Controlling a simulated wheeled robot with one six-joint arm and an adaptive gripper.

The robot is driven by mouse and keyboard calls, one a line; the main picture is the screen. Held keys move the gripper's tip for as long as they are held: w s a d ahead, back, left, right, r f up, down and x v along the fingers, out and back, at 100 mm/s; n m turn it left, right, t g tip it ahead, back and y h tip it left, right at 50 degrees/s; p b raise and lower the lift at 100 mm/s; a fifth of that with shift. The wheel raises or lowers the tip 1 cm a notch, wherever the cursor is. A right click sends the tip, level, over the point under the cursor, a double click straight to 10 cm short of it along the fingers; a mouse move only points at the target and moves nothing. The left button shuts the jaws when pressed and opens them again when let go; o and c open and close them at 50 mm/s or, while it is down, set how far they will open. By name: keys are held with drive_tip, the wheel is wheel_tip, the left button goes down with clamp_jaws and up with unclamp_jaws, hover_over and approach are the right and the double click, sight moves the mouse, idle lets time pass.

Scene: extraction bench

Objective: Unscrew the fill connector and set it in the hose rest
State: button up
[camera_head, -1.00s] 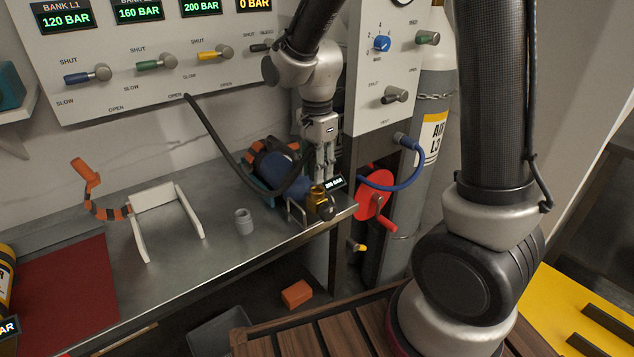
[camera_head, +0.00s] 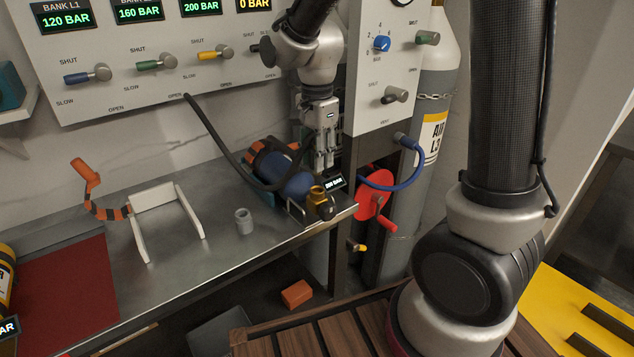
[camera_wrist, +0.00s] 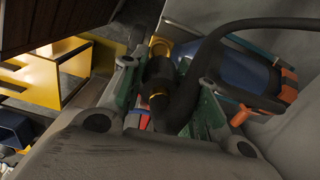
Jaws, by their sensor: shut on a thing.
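My gripper (camera_head: 325,166) points down above the brass valve (camera_head: 317,192) at the bench's right end. In the wrist view, my gripper (camera_wrist: 163,98) is shut on the black fill connector (camera_wrist: 160,72), which has a thin yellow ring. The black hose (camera_head: 222,147) runs from the connector back to the wall panel. The connector appears lifted clear of the valve, though my fingers partly hide it. The blue cylinder (camera_head: 287,179) lies on its side behind the valve. A small grey open cup (camera_head: 244,222), perhaps the hose rest, stands on the bench to the left.
A white stand (camera_head: 139,228) and an orange-black strap (camera_head: 104,211) are farther left on the bench (camera_head: 200,262). The gauge panel (camera_head: 150,60) rises behind. Bare bench surrounds the cup.

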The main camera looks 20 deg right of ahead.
drive_tip(key=shift+r, duration=0.8)
drive_tip(key=w+a+f, duration=0.1)
drive_tip(key=a+f, duration=0.2)
drive_tip(key=a, duration=0.6)
drive_tip(key=w+a+f+m, duration=0.1)
drive_tip(key=a+f, duration=0.1)
drive_tip(key=a, duration=0.7)
drive_tip(key=shift+w+a+f, duration=0.35)
drive_tip(key=shift+a+f, duration=0.05)
drive_tip(key=shift+f, duration=0.95)
drive_tip(key=shift+f, duration=2.2)
drive_tip(key=o, duration=1.2)
